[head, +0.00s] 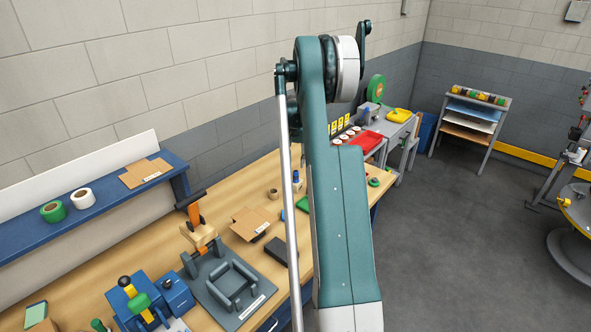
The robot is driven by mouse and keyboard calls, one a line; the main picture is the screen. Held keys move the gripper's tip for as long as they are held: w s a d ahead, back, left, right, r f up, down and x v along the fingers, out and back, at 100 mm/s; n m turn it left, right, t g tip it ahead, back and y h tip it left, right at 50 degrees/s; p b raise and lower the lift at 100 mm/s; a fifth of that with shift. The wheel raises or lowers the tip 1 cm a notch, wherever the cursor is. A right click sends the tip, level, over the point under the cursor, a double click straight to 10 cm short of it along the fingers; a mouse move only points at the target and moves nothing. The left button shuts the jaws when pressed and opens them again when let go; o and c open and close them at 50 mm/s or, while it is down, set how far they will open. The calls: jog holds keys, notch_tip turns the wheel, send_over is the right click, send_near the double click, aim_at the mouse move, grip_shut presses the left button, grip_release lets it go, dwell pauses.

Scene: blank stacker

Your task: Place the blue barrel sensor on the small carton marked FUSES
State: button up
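A small upright blue and white cylinder (296,183) stands on the wooden bench just left of my raised arm. It may be the blue barrel sensor, but it is too small to be sure. A brown carton (251,219) lies on the bench to its left and nearer. Another flat brown carton (145,172) with a pale label lies on the blue shelf. I cannot read FUSES on either one. My arm rises through the middle of the view and hides part of the bench. My gripper cannot be made out.
A dark fixture plate (236,317) with a raised square frame, an orange-handled clamp (194,215) and a blue device (140,305) fill the near bench. Green and white tape rolls (53,212) sit on the blue shelf (110,205).

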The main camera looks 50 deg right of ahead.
jog(key=shift+s+a+r, duration=0.1)
jog(key=shift+a+r, duration=0.05)
jog(key=shift+r, duration=0.9)
jog(key=shift+a+r, duration=0.1)
jog(key=shift+r, duration=0.9)
